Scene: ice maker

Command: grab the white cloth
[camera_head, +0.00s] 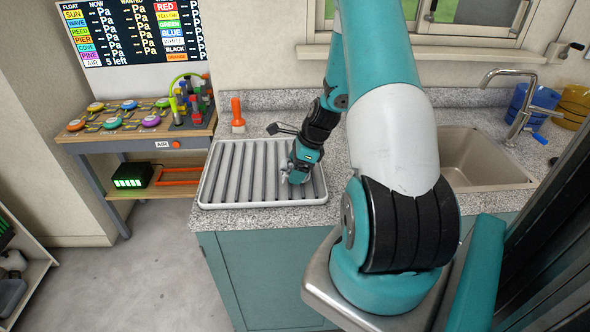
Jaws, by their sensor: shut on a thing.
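My gripper (291,176) is low over the ribbed grey drying tray (232,172), towards its right side. The gripper is shut on a small pale thing (297,174) at its fingertips, which looks like part of the white cloth. Most of it is hidden by the gripper, and its shape is too small to tell. No other white cloth shows in view. I cannot tell whether the held thing touches the tray.
The tray lies on a speckled counter (262,215), with an orange-handled brush (237,115) behind it. A sink (470,160) with a metal faucet (520,100) is to the right. A side table (140,125) with coloured discs stands left. The floor between is clear.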

